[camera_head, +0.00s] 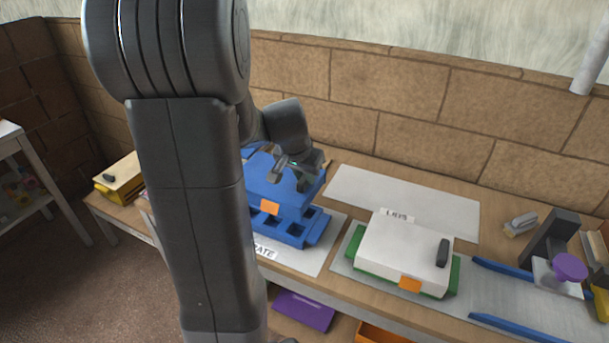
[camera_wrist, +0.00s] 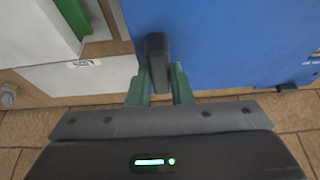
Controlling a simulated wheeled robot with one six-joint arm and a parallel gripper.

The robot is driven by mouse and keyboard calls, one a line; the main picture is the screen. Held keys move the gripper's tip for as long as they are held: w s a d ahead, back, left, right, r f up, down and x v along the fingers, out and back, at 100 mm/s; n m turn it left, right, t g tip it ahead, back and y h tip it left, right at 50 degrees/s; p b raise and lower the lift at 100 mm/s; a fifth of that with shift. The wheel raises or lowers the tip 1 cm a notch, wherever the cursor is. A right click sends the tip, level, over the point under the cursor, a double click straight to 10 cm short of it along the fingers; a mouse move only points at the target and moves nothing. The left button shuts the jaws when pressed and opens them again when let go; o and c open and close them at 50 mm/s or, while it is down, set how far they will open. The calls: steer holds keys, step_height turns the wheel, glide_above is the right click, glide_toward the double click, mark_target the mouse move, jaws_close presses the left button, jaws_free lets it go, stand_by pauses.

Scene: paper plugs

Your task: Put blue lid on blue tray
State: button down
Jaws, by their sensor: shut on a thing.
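The blue lid (camera_head: 262,181) has an orange label on its front edge and is over the back part of the blue tray (camera_head: 315,232). The tray's front compartments show uncovered. I cannot tell whether lid and tray touch. My gripper (camera_head: 293,172) is at the lid's back right side. In the wrist view, the green fingers of my gripper (camera_wrist: 159,88) are shut on the dark handle (camera_wrist: 157,55) of the blue lid (camera_wrist: 230,40). My arm hides the left part of the lid and tray.
A white lid (camera_head: 395,252) sits on a green tray (camera_head: 354,262) to the right. An empty white sheet (camera_head: 420,199) labelled LIDS lies behind it. Blue rails (camera_head: 510,270) and a purple-topped device (camera_head: 570,267) stand at right. A brick wall (camera_head: 400,100) runs behind the bench.

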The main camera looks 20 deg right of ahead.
steer(key=shift+f+b, duration=3.95)
steer(key=shift+f, duration=0.45)
steer(key=shift+f+b, duration=0.55)
steer(key=shift+b, duration=0.05)
steer(key=c, duration=1.2)
jaws_free()
steer(key=shift+r, duration=0.1)
steer(key=p+v, duration=0.1)
steer(key=v, duration=1.2)
steer(key=shift+s+a+r, duration=0.1)
steer(key=shift+a+r, duration=0.05)
steer(key=shift+r, duration=0.15)
steer(key=x, duration=1.4)
steer(key=shift+b, duration=0.35)
steer(key=shift+r, duration=0.2)
